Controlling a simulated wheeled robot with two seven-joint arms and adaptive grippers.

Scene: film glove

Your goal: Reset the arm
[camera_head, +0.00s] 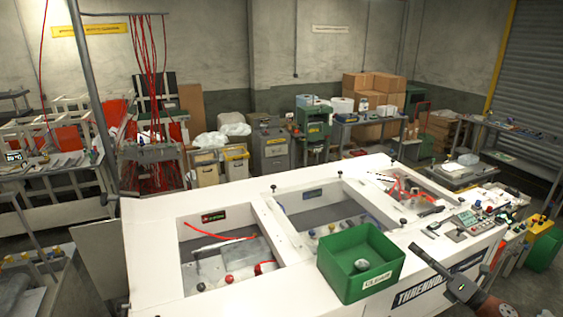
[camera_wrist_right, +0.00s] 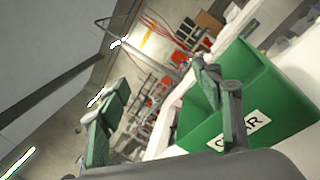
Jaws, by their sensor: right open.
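My right arm comes in from the lower right in the head view. Its dark gripper (camera_head: 428,258) is just right of a green bin (camera_head: 341,283), over the front edge of the white workbench (camera_head: 150,240). In the right wrist view the two green-padded fingers of this gripper (camera_wrist_right: 158,95) stand wide apart with nothing between them. The green bin (camera_wrist_right: 265,90), with a white label, shows there to the right. A small round grey item (camera_head: 361,264) lies in the bin. My left gripper is not in view.
The bench has several recessed bays; one holds a red cable (camera_head: 215,232). A control panel (camera_head: 466,217) and small parts crowd its right end. Racks with red cables (camera_head: 150,60) stand at back left. Cardboard boxes (camera_head: 372,88) are stacked at the back.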

